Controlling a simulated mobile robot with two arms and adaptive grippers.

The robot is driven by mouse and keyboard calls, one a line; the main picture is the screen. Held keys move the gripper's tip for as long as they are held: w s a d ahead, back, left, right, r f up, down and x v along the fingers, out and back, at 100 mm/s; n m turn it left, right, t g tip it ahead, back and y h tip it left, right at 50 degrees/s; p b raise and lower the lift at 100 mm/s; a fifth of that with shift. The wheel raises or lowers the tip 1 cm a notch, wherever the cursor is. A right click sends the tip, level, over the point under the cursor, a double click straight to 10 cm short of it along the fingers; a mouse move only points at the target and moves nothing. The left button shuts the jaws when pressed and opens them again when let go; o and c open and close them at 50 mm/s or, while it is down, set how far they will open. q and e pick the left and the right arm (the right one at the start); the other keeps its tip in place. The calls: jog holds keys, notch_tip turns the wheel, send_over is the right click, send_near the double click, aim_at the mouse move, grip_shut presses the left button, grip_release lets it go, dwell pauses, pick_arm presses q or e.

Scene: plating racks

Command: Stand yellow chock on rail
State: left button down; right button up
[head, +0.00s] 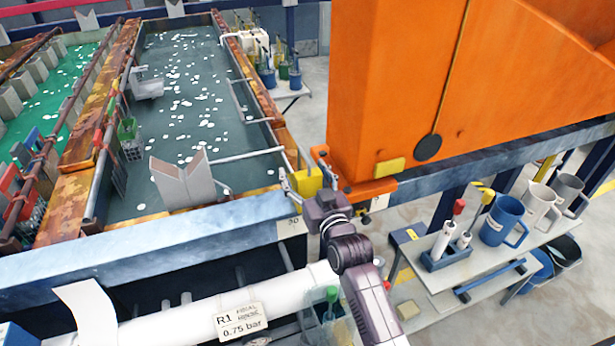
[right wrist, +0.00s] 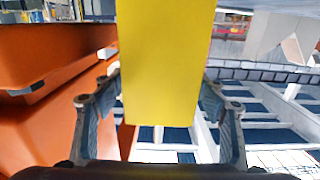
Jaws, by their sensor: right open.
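The yellow chock (head: 306,183) is at the blue-grey rail (head: 150,237), close to the corner of the orange housing. My right gripper (head: 312,184) is around it, with one finger on each side. In the right wrist view the chock (right wrist: 165,65) fills the middle, between the spread fingers of the open gripper (right wrist: 163,105). I cannot tell whether the fingers touch it, and its underside is hidden in the head view. My left gripper is not in view.
A second yellow block (head: 389,167) sits against the foot of the orange housing (head: 400,80). A shelf (head: 470,265) with jugs is at the right. A white pipe (head: 180,325) runs in front, below the rail.

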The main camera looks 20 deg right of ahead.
jog(key=s, duration=1.2)
jog(key=s+f+g, duration=0.3)
jog(key=s+f, duration=0.2)
jog(key=s, duration=0.1)
jog(key=s+f+n+g, duration=0.1)
jog(key=s+f+g, duration=0.3)
jog(key=s+f, duration=0.2)
jog(key=s+f+g, duration=0.4)
jog(key=s+f, duration=0.1)
jog(key=s, duration=0.2)
jog(key=shift+s+a+f, duration=0.25)
jog(key=shift+s+a, duration=0.05)
jog(key=s+d+f+g, duration=0.1)
jog(key=s+f+g, duration=0.15)
jog(key=s, duration=0.55)
notch_tip(320, 180, down, 29)
jog(key=s+g+b, duration=0.2)
jog(key=b, duration=0.2)
jog(key=s+d+f+n+g+b, duration=0.1)
jog(key=s+d+f+b, duration=0.1)
jog(key=s+f, duration=1.5)
notch_tip(320, 180, down, 2)
jog(key=shift+s+d+f+h, duration=0.15)
jog(key=shift+d+h, duration=0.15)
jog(key=shift+d, duration=0.25)
